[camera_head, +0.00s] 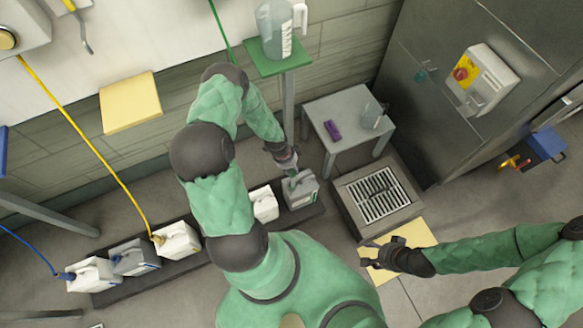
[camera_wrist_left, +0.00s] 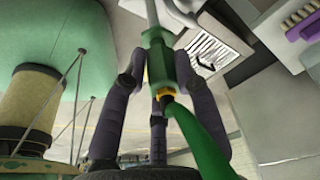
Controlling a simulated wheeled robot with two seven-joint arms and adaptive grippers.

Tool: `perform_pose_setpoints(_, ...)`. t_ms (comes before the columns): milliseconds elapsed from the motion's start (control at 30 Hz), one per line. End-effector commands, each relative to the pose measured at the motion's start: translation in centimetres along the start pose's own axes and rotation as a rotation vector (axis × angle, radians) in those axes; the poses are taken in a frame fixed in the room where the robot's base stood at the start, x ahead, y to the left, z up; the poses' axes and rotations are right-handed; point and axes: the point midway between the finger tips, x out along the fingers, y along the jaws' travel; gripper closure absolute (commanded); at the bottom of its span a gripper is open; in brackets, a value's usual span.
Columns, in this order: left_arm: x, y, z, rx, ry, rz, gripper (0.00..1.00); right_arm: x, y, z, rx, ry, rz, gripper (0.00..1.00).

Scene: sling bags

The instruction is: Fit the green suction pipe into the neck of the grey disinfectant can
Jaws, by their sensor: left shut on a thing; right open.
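The grey disinfectant can (camera_head: 300,192) stands at the right end of a row of cans on a dark floor strip. My left gripper (camera_head: 290,168) is just above it. In the left wrist view my left gripper (camera_wrist_left: 158,75) is shut on the green suction pipe (camera_wrist_left: 155,50), which has a green body, a yellow ring and a pale rod pointing away. The green hose (camera_head: 221,30) hangs from above and passes behind my left arm. Whether the rod's tip is in the can's neck cannot be told. My right gripper (camera_head: 370,254) is open and empty, over a yellow mat.
White cans (camera_head: 178,240) stand to the left, one with a yellow hose (camera_head: 85,143). A floor drain (camera_head: 378,194) lies right of the grey can. A grey side table (camera_head: 350,108) with a purple object (camera_head: 332,130) and a green stand (camera_head: 278,58) with a jug are behind.

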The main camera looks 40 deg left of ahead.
Motion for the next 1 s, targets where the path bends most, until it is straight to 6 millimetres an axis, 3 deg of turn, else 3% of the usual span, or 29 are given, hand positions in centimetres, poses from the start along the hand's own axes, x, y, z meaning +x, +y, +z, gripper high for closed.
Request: perform_pose_setpoints(1000, 2.2, 0.1, 0.5, 0.000, 0.000, 0.000, 1.00, 1.6, 0.6, -0.1, 0.000, 0.000, 0.000, 0.47)
